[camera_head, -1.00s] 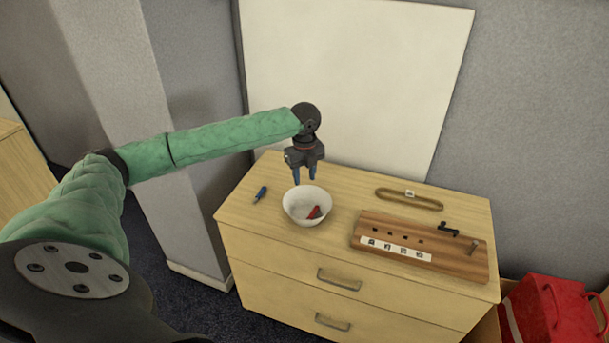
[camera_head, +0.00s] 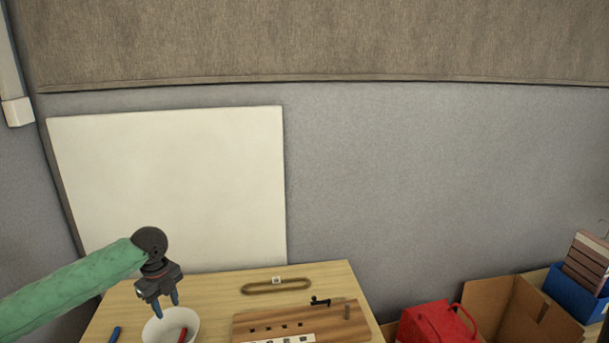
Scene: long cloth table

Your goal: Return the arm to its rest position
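My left arm comes in from the left in its green sleeve. Its gripper (camera_head: 166,301) points down over the back of the white bowl (camera_head: 188,322) on the wooden cabinet top. Two blue-tipped fingers show, with nothing seen between them; the gap between them is hard to judge at this angle. A red piece (camera_head: 183,335) lies in the bowl. My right gripper is not in view.
A blue-handled tool (camera_head: 115,334) lies left of the bowl. A wooden board (camera_head: 262,322) with holes and a peg, a black part (camera_head: 320,301) and a tan loop (camera_head: 262,288) are to the right. A red bag (camera_head: 432,324) and cardboard box (camera_head: 500,306) stand beyond. A white panel (camera_head: 170,180) leans behind.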

